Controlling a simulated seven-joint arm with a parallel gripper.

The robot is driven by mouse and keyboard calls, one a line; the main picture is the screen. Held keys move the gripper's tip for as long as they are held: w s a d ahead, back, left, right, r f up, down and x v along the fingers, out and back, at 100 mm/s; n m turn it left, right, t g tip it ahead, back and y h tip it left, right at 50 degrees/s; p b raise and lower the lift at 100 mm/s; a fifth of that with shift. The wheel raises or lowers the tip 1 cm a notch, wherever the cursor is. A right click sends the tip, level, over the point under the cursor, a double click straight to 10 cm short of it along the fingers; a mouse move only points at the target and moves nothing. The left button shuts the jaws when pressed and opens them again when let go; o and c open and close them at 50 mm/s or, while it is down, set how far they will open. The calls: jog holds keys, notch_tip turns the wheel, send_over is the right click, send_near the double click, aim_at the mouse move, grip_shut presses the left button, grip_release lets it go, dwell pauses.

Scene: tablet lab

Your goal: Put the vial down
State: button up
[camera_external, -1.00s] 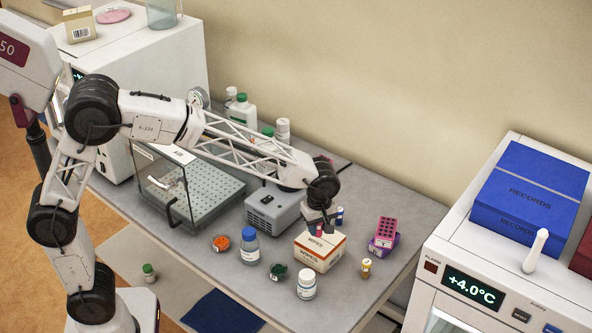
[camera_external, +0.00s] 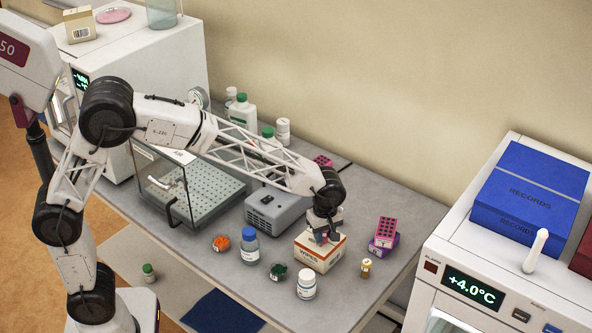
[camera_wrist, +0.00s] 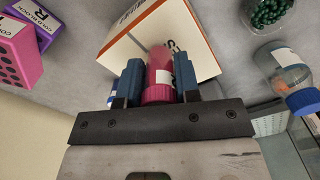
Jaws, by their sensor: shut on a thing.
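My gripper (camera_wrist: 158,75) is shut on a vial (camera_wrist: 160,62) with a dark pink cap and a pale label. The cap sits between the two blue fingers in the wrist view, and the vial's far end points toward the white and orange wipes box (camera_wrist: 130,40). In the external view my gripper (camera_external: 322,237) is over the top of the wipes box (camera_external: 318,256). Whether the vial touches the box cannot be told. The vial is mostly hidden by the fingers there. A small blue and white item (camera_wrist: 112,99) shows beside the left finger.
An amber vial (camera_external: 366,267), white bottle (camera_external: 306,284), green bead dish (camera_external: 278,271) and blue-capped bottle (camera_external: 250,246) are near. Bare bench (camera_external: 335,305) lies in front.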

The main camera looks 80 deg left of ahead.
jog(key=shift+f, duration=0.3)
jog(key=o, duration=0.9)
jog(key=shift+r, duration=0.2)
notch_tip(320, 180, up, 12)
dwell(0.3)
dwell(0.4)
